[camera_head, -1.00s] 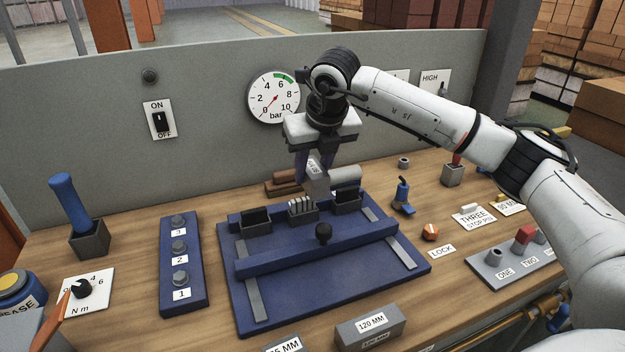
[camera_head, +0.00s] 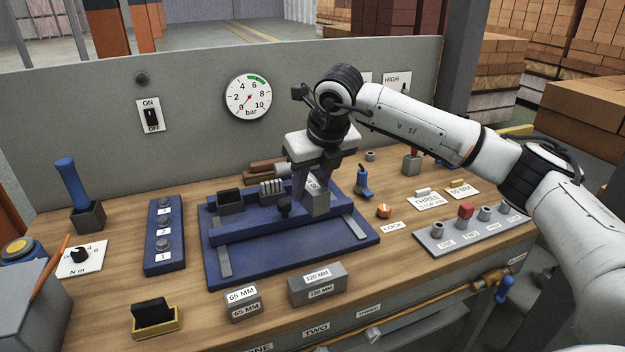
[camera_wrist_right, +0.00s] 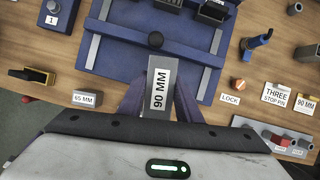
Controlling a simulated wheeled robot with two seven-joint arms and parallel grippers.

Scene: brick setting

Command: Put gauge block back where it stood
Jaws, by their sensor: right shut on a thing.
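The grey gauge block (camera_head: 316,206) is held between the fingers of my right gripper (camera_head: 312,182). In the right wrist view the block (camera_wrist_right: 158,88) shows a white label reading 90 MM. My right gripper (camera_wrist_right: 158,105) is shut on it there. In the head view the block is over the right part of the blue fixture's crossbar (camera_head: 250,231), beside the black knob (camera_head: 284,206). I cannot tell whether it touches the fixture. The 65 MM block (camera_head: 242,303) and 120 MM block (camera_head: 317,284) sit at the table's front. My left gripper is not in view.
A blue clamp lever (camera_head: 362,182), an orange knob (camera_head: 384,211) and a grey peg rail (camera_head: 470,232) are to the right. A black block in a yellow holder (camera_head: 154,314) stands front left. Bare wood lies between.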

